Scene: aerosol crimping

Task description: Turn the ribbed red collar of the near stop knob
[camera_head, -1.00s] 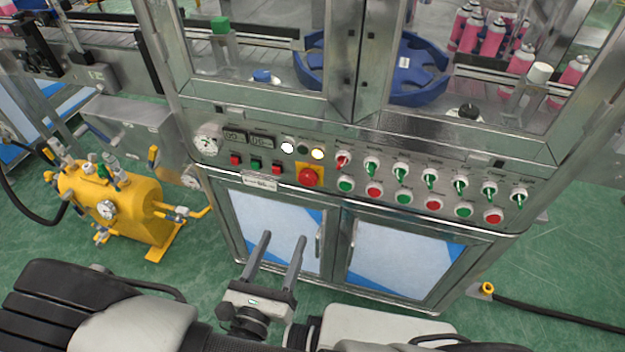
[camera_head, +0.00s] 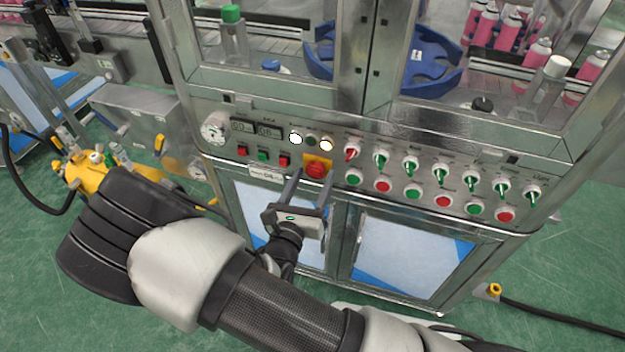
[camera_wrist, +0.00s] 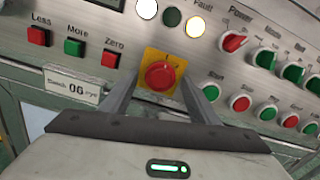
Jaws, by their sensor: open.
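The red stop knob (camera_head: 316,169) sits on a yellow square plate on the machine's control panel. In the wrist view the red knob (camera_wrist: 160,76) shows near the centre, between and beyond the two fingers. My gripper (camera_head: 306,175) is open, its fingers pointing at the panel just below and around the knob in the picture. In the wrist view my gripper (camera_wrist: 158,92) has one finger on each side of the yellow plate. I cannot tell whether the fingers touch anything. The collar's ribs are too small to make out.
Red and green square buttons (camera_wrist: 75,47) lie left of the knob. Switches (camera_head: 381,160) and round buttons (camera_head: 383,187) lie to its right. White and amber lamps (camera_head: 326,144) sit just above. Below are cabinet doors (camera_head: 415,255). A yellow tank (camera_head: 85,175) stands left, partly behind my arm.

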